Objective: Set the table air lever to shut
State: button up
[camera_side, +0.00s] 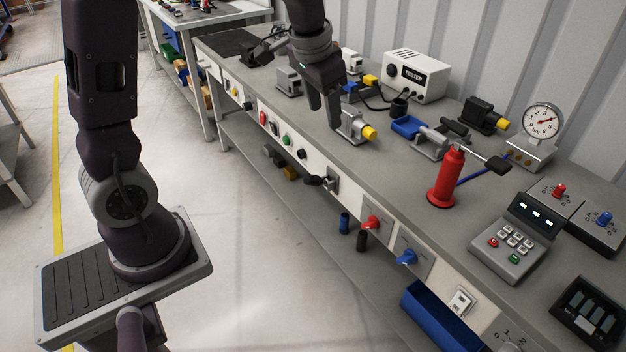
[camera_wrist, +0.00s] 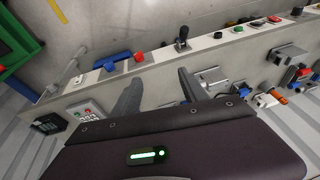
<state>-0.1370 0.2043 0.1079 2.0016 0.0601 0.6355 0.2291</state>
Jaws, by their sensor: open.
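Several levers sit on the bench's front panel; I cannot read which is the table air lever. A red-handled lever (camera_side: 371,223) and a blue-handled lever (camera_side: 407,257) are on grey plates. A black-handled lever (camera_side: 315,181) sticks out further left. In the wrist view the red handle (camera_wrist: 138,57) and the black lever (camera_wrist: 182,42) show beyond my fingers, with the blue handle (camera_wrist: 109,66) to their left. My gripper (camera_side: 327,122) is open and empty, pointing down near the bench's front edge, above and apart from these levers. It also shows in the wrist view (camera_wrist: 160,86).
A grey unit with a yellow cap (camera_side: 369,132) is close beside my gripper. A red bottle-shaped object (camera_side: 447,178), a keypad box (camera_side: 515,240) and a gauge (camera_side: 541,122) stand to the right. A blue bin (camera_side: 440,320) is below the panel. The floor in front is clear.

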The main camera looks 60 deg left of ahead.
jog(key=g, duration=0.2)
send_over(313, 176)
jog(key=d, duration=0.7)
notch_tip(313, 176, down, 13)
jog(key=shift+m+g+y, duration=0.3)
jog(key=shift+m+y, duration=0.4)
jog(key=shift+m, duration=0.2)
jog(key=x, duration=0.7)
jog(key=a+x, duration=0.1)
jog(key=x, duration=0.6)
jog(key=s+a+x, duration=0.1)
jog(key=x, duration=0.6)
jog(key=shift+r, duration=0.15)
jog(key=shift+c, duration=0.2)
grip_shut()
